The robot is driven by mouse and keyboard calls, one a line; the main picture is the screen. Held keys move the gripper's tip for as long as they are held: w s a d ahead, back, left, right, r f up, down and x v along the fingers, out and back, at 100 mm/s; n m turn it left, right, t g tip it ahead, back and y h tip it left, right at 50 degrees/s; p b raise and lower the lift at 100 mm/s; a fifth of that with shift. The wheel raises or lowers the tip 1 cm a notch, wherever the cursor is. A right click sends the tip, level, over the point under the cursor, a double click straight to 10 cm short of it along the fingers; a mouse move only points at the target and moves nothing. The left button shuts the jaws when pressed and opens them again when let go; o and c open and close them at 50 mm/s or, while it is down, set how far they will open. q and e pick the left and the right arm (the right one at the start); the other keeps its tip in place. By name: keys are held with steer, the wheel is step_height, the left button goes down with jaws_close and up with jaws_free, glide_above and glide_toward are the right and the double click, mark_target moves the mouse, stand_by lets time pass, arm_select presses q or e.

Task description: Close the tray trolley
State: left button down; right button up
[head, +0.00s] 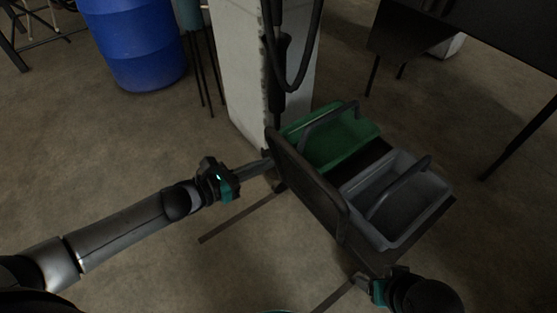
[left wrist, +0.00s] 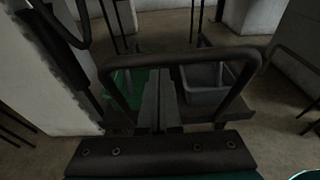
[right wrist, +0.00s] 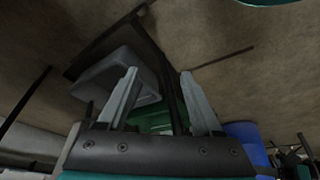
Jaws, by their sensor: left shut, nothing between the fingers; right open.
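The tray trolley (head: 312,190) is a dark frame with a raised looped handle on its near-left side. It carries a green tray with a handle (head: 345,143) and a grey tray with a handle (head: 400,212). My left gripper (head: 266,166) is shut and empty at the far end of the trolley's raised side; in the left wrist view its fingers (left wrist: 165,75) overlap the looped handle (left wrist: 180,58). Contact there is unclear. My right gripper (head: 364,284) is at the trolley's near end; in the right wrist view its fingers (right wrist: 159,76) are apart, with a dark trolley edge between them.
A pale concrete pillar (head: 243,70) with hanging black hoses stands just behind the trolley. A blue barrel (head: 135,40) is at the back left. A dark table (head: 480,30) is at the back right.

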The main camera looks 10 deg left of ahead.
mark_target(289, 154)
arm_select(q)
steer(key=b+x, duration=0.1)
steer(key=x, duration=0.2)
steer(key=shift+w+d+f, duration=0.1)
steer(key=shift+w, duration=0.1)
steer(key=shift+b+x, duration=0.3)
steer(key=shift+x, duration=0.45)
arm_select(e)
steer(key=shift+a+r+t, duration=0.15)
steer(key=shift+r+t, duration=0.25)
steer(key=shift+r, duration=1.4)
